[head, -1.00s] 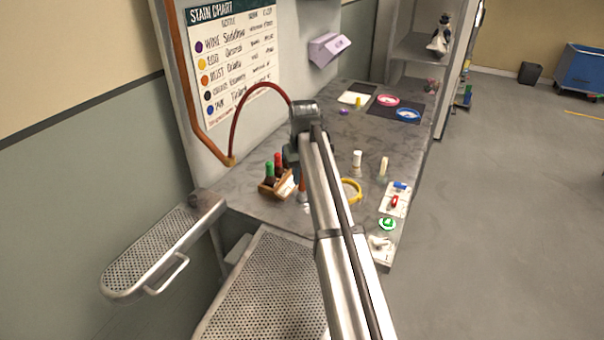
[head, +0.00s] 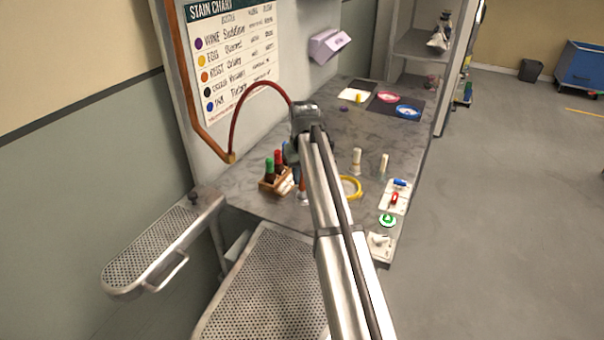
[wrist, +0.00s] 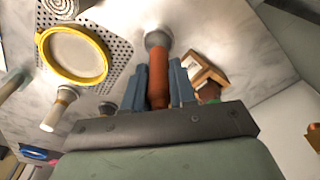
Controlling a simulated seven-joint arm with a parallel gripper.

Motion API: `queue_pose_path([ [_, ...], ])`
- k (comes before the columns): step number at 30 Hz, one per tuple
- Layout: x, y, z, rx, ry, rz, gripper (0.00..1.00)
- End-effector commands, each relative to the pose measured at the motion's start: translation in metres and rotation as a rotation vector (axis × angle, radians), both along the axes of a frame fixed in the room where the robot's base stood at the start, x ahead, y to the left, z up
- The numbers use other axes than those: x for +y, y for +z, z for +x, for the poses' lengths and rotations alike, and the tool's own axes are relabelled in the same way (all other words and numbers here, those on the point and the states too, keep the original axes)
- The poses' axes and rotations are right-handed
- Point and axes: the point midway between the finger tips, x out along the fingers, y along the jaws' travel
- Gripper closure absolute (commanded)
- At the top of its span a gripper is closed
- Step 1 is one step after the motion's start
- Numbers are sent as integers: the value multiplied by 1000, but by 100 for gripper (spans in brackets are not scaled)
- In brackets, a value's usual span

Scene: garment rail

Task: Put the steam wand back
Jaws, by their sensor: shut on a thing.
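The steam wand (wrist: 158,78) has a copper-orange body and a flared grey end. In the wrist view its body stands between the two blue-grey fingers of my gripper (wrist: 159,72), which are shut on it. In the head view, part of the orange wand (head: 303,184) shows below my wrist, with its pale end over or on the worktop; I cannot tell whether it touches. My arm hides most of the gripper there. A red hose (head: 262,84) arches from the wall side to my wrist. I cannot make out a holder for the wand.
A wooden crate (head: 270,186) of bottles stands close left of the wand. A yellow ring (head: 353,187) and white-capped bottles (head: 357,157) are to the right. The grey worktop (head: 240,188) has a perforated board (head: 265,285) in front and a smaller one (head: 150,250) at left.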

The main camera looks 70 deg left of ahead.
Motion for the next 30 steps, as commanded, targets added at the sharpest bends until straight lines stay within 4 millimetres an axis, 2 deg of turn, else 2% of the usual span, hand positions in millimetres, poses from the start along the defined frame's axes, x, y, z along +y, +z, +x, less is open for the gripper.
queue_pose_path([
  [9,0,0,0,0,0,0,100],
  [10,0,0,0,0,0,0,72],
  [18,0,0,0,0,0,0,47],
  [24,0,0,0,0,0,0,44],
  [30,0,0,0,0,0,0,28],
])
